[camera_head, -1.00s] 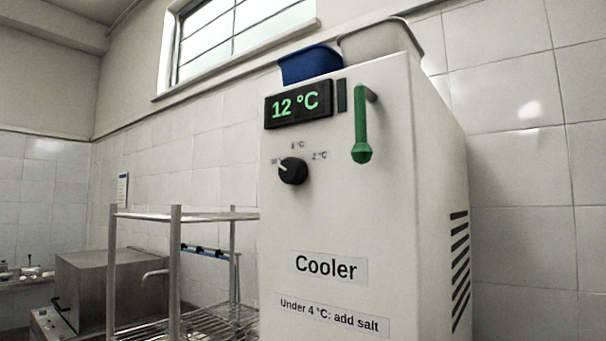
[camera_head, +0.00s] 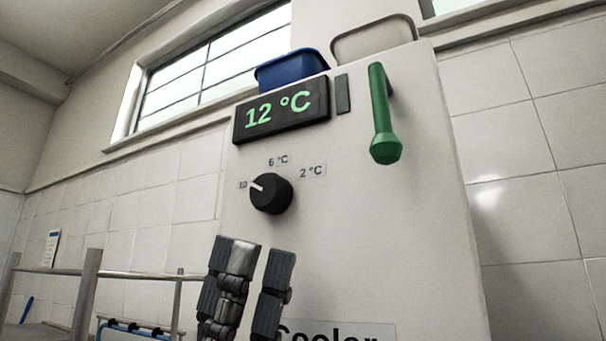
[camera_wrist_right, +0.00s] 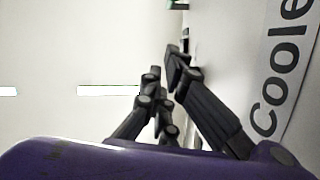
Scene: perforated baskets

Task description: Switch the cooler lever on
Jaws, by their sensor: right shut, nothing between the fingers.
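The green lever (camera_head: 382,112) hangs down from its pivot on the upper right of the white cooler's front (camera_head: 400,240) in the head view. The display (camera_head: 281,111) reads 12 °C, and a dark green strip (camera_head: 343,94) beside it is unlit. My right gripper (camera_head: 259,252) is low in the head view, below the dial and down left of the lever, apart from it. It is shut and empty. The wrist view shows its fingers (camera_wrist_right: 165,66) close to the cooler's front, near the Cooler label (camera_wrist_right: 283,80); the lever is not clearly visible there. My left gripper is out of view.
A black dial (camera_head: 270,193) points to 10 and juts out above my right gripper. A blue basket (camera_head: 290,68) and a pale basket (camera_head: 373,40) stand on top of the cooler. A metal rack (camera_head: 85,290) is at the left. The front below the lever is clear.

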